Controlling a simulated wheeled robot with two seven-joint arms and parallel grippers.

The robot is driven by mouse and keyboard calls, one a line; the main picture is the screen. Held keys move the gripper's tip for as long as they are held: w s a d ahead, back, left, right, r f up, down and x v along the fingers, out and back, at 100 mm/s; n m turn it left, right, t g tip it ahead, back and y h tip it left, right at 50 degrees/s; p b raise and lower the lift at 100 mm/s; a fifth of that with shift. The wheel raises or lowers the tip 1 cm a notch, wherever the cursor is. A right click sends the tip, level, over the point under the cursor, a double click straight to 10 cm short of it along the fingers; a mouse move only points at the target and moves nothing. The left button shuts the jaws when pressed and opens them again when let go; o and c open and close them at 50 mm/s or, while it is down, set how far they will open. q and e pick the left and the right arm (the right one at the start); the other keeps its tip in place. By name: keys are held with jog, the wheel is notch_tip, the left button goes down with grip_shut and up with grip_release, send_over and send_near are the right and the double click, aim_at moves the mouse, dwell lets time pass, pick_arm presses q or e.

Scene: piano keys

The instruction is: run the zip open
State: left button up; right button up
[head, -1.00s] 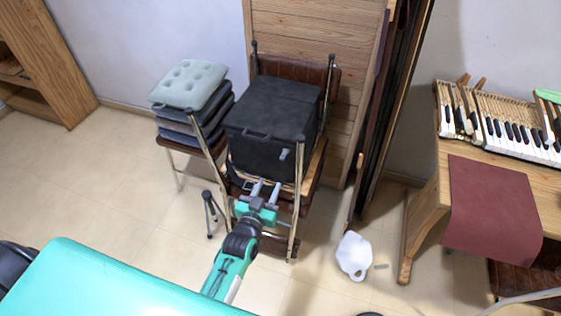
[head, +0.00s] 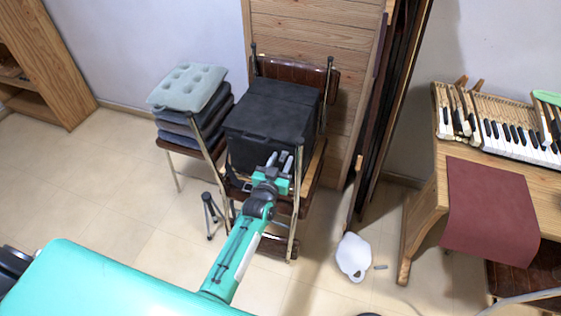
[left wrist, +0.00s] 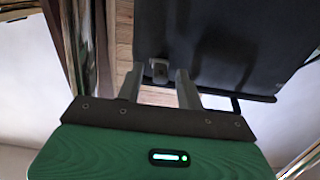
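The black box-shaped bag (head: 265,110) sits on a chair in the head view, and its dark side fills the top of the left wrist view (left wrist: 225,40). A small grey pull tab (left wrist: 158,70) shows on the bag in the left wrist view. My left gripper (head: 279,160) is at the bag's front face, toward its right side. In the left wrist view my left gripper (left wrist: 158,80) has its two fingers apart, with the tab between their tips; I cannot tell whether they touch it. In the head view the gripper covers the tab. My right gripper is not in view.
Chair frames (head: 298,200) rise around the bag. Stacked cushions (head: 188,86) stand to its left, with a small tripod (head: 211,214) below. A wooden panel (head: 300,35) is behind. A white item (head: 354,256) lies on the floor; the piano keys (head: 520,135) are at right.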

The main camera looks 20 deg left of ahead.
pick_arm(q)
jog(key=shift+c, duration=0.3)
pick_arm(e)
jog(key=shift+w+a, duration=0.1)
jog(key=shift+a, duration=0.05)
pick_arm(q)
grip_shut()
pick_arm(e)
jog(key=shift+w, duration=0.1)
